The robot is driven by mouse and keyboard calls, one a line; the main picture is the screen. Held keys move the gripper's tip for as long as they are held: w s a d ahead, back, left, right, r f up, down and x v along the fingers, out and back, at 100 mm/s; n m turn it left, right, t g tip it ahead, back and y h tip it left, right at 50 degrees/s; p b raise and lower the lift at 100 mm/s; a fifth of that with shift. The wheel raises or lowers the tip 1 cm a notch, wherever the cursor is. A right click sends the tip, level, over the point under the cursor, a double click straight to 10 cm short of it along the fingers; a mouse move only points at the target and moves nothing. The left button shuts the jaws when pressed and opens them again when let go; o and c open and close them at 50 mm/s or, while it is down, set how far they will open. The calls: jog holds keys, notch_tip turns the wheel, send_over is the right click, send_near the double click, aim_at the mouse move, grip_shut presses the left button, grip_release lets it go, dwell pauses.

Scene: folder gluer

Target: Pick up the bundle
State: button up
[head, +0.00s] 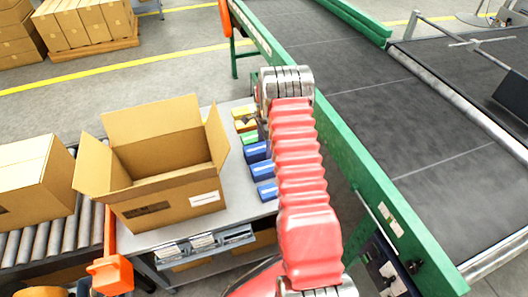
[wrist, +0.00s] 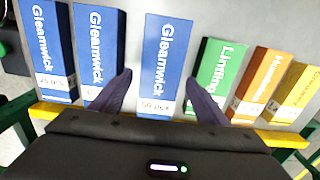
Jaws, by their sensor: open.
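Several banded-looking bundles of flat cartons stand in a row in the wrist view. A blue Gleamwick bundle (wrist: 166,60) is in the middle, between the two dark fingers of my open gripper (wrist: 160,77). The fingers do not visibly grip it. Two more blue Gleamwick bundles, one at the far left (wrist: 45,50) and one nearer (wrist: 98,50), stand to its left. A green bundle (wrist: 222,75), an orange one (wrist: 258,85) and a yellow one (wrist: 293,92) stand to its right. In the head view my arm hides the gripper; which bundle is meant is not shown.
The bundles are on a grey table (head: 228,216) with an open cardboard carton (head: 165,195) left of them. A green-framed conveyor (head: 370,95) runs along the right. A roller conveyor (head: 85,232) with a closed box (head: 38,178) is at left.

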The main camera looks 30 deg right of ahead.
notch_tip(320, 180, down, 2)
jog(key=shift+f, duration=0.1)
dwell(0.5)
jog(key=c, duration=1.4)
